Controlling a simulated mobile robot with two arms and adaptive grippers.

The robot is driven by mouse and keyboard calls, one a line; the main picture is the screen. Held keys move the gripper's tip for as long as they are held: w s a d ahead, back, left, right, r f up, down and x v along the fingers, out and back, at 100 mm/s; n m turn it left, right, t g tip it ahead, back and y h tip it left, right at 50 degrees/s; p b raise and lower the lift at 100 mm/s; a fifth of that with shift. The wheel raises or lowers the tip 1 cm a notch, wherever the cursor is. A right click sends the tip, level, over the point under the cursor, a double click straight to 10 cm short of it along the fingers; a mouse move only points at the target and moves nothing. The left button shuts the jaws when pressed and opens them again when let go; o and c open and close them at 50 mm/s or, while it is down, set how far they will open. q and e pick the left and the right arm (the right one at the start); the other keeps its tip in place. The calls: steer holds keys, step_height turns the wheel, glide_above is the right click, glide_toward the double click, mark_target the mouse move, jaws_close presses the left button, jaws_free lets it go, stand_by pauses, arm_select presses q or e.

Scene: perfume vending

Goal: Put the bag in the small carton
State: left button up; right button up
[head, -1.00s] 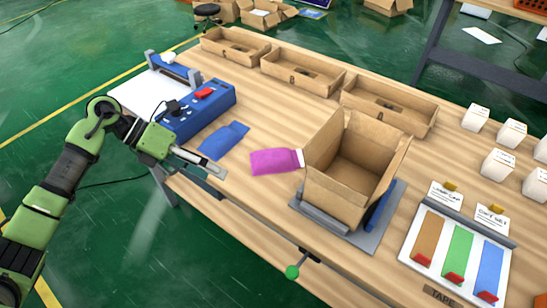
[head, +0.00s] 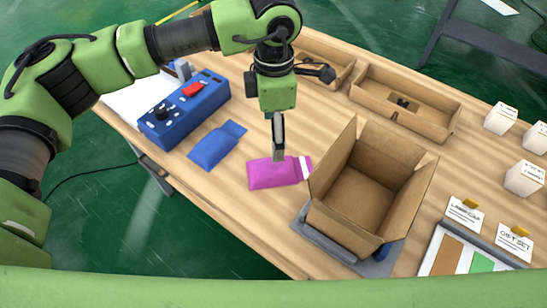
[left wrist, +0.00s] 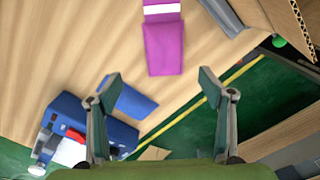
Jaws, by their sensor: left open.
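A magenta bag (head: 272,175) with a white strip at its right end lies flat on the table. It also shows in the left wrist view (left wrist: 164,45) beyond the fingertips. A blue bag (head: 217,146) lies to its left. An open cardboard carton (head: 360,195), flaps up, stands on a grey platform right of the magenta bag; its visible inside looks empty. My left gripper (head: 279,157) points down above the far side of the magenta bag. In the left wrist view its fingers (left wrist: 165,84) are spread with nothing between them. My right gripper is not in view.
A blue machine (head: 184,108) with a red button stands at the left. Shallow cardboard trays (head: 405,98) line the back. White boxes (head: 500,118) and label cards (head: 464,213) are at the right. Bare wood lies in front of the magenta bag.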

arm_select(q)
glide_above(274, 165)
step_height(274, 165, down, 5)
steer(key=shift+w+r+p, duration=0.1)
steer(key=shift+p, duration=0.3)
step_height(274, 165, down, 3)
steer(key=shift+p, duration=0.55)
step_height(274, 165, down, 4)
steer(key=shift+r+p, duration=0.25)
steer(key=shift+p, duration=0.25)
steer(key=shift+f, duration=0.25)
steer(key=c, duration=1.2)
steer(key=shift+c, duration=0.8)
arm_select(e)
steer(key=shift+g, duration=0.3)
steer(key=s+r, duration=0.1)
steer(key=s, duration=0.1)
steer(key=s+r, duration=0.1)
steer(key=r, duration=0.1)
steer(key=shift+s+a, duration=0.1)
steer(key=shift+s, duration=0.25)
